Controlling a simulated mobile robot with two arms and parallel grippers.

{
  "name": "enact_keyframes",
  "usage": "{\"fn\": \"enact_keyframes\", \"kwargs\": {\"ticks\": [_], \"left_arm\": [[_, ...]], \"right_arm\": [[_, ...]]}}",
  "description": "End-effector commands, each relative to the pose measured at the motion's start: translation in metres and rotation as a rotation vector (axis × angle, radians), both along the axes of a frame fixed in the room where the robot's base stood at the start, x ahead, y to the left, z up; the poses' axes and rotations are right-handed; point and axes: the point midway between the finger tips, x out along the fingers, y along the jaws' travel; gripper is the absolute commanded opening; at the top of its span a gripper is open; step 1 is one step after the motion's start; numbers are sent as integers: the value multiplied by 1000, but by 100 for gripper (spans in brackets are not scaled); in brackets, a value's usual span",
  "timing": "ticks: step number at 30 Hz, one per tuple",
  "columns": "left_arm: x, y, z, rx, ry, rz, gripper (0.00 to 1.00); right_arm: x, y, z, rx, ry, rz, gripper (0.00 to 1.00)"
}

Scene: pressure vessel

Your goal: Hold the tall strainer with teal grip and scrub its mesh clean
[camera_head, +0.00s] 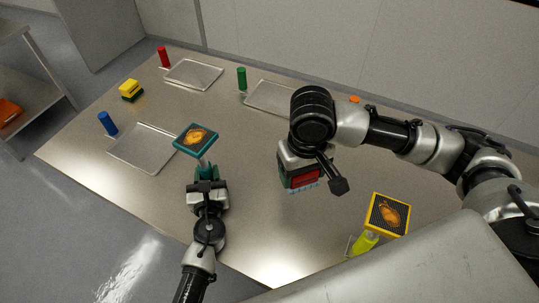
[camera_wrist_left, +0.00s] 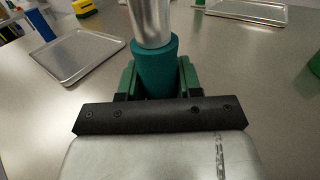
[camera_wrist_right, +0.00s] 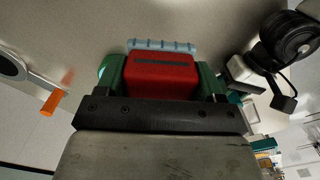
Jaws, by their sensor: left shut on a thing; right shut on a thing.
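The tall strainer (camera_head: 196,139) has a teal square frame, a dark mesh with an orange-brown stain and a metal stem. My left gripper (camera_head: 206,186) is shut on its teal grip, which shows upright between the green fingers in the left wrist view (camera_wrist_left: 157,70). The strainer head is out of that view. My right gripper (camera_head: 297,170) is shut on a red brush (camera_head: 306,178) with pale blue bristles pointing down. The red block also fills the fingers in the right wrist view (camera_wrist_right: 162,74). The brush is to the right of the strainer, apart from it.
A yellow strainer (camera_head: 388,215) with a similar stain stands at the right. Metal trays (camera_head: 143,148) (camera_head: 193,74) (camera_head: 270,98) lie on the table, with blue (camera_head: 107,123), red (camera_head: 164,56) and green (camera_head: 241,78) cylinders nearby. The table's middle is clear.

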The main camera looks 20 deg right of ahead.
Motion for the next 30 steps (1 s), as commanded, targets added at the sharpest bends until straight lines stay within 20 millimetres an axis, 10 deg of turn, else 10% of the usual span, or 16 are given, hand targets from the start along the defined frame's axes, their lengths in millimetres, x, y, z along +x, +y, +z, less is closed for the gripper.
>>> {"fn": "enact_keyframes", "kwargs": {"ticks": [5, 16, 30], "left_arm": [[0, 0, 0, 0, -1, 0, 7], [0, 0, 0, 0, 0, 0, 7], [0, 0, 0, 0, 1, -1, 7]], "right_arm": [[28, 22, 10, 4, -7, 81, 49], [126, 138, 90, -2, -9, 524, 49], [152, 203, 148, 0, 0, 783, 49]]}}
